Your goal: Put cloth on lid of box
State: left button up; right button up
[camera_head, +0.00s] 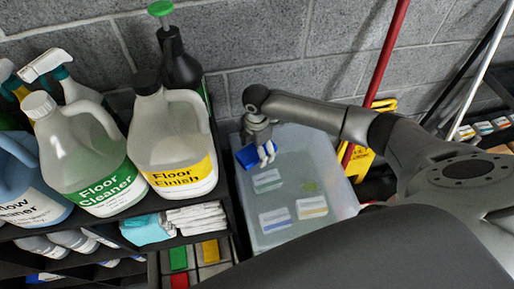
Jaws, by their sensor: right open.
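A pale translucent box (345,196) stands on the floor in the middle, and its lid or top face shows several printed labels. A small blue folded item (247,155), which looks like the cloth, is at the far left part of the box top. My right gripper (264,153) reaches in from the right and points down at the blue item. Its fingers are open and sit right at the item's right side. I cannot tell whether they touch it. My left gripper is out of view.
A dark shelf on the left holds jugs of floor cleaner and floor finish (172,140), spray bottles, and folded white cloths (197,217) beside a teal one (147,230). A red pole (385,55) and yellow sign (358,163) stand right of the box. A block wall is behind.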

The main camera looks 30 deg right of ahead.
notch_tip(320, 180, up, 12)
jog(key=b, duration=0.1)
jog(key=shift+r, duration=0.2)
dwell(0.3)
